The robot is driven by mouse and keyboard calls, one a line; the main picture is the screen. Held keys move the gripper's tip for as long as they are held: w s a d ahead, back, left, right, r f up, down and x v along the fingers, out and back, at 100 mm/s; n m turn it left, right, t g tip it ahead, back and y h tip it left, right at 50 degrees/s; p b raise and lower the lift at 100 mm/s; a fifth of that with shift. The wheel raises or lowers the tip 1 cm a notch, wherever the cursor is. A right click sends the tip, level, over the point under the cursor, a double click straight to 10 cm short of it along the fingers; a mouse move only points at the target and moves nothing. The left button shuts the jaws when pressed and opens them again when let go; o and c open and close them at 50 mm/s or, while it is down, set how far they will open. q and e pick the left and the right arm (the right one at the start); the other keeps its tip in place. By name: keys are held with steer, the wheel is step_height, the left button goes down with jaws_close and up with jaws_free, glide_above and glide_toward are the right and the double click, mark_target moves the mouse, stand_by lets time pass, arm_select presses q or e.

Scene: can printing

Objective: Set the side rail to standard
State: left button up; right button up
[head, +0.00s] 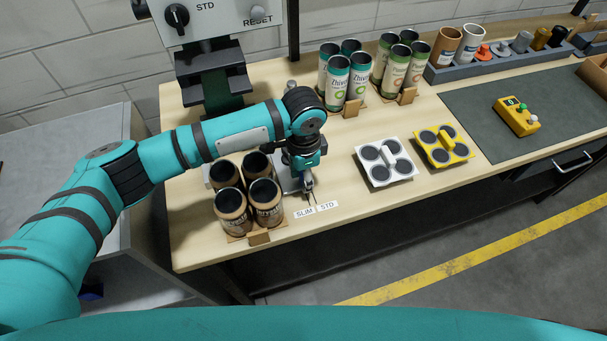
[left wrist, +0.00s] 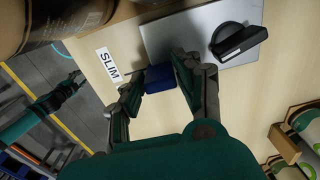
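The side rail's labels SLIM (head: 304,213) and STD (head: 327,206) lie on the wooden table near its front edge. The SLIM label also shows in the left wrist view (left wrist: 107,64); STD is not visible there. A blue block (left wrist: 160,78) stands beside the grey plate (left wrist: 160,40). My left gripper (head: 309,190) is low over the rail area. In the left wrist view its fingers (left wrist: 160,85) are apart, one on each side of the blue block; contact is unclear. My right gripper (left wrist: 70,84) is small at the left wrist view's left.
Brown cans (head: 232,204) stand close left of my left gripper. A black knob (left wrist: 235,40) sits on the grey plate. Green-and-white cans (head: 337,80) stand behind; white (head: 373,175) and yellow (head: 432,155) four-cup holders lie to the right. A printer (head: 212,70) stands at the back.

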arm_select(q)
jaws_close()
arm_select(e)
steer(key=shift+w, duration=0.45)
steer(key=shift+r, duration=0.1)
arm_select(q)
steer(key=shift+w+d+r+p, duration=0.15)
steer(key=shift+d+p, duration=0.2)
steer(key=shift+d, duration=0.35)
steer(key=shift+w+d, duration=0.1)
steer(key=shift+d, duration=0.1)
steer(key=o, duration=0.5)
jaws_free()
steer(key=shift+d, duration=0.15)
arm_select(e)
steer(key=shift+s+r, duration=0.2)
steer(key=shift+r, duration=0.05)
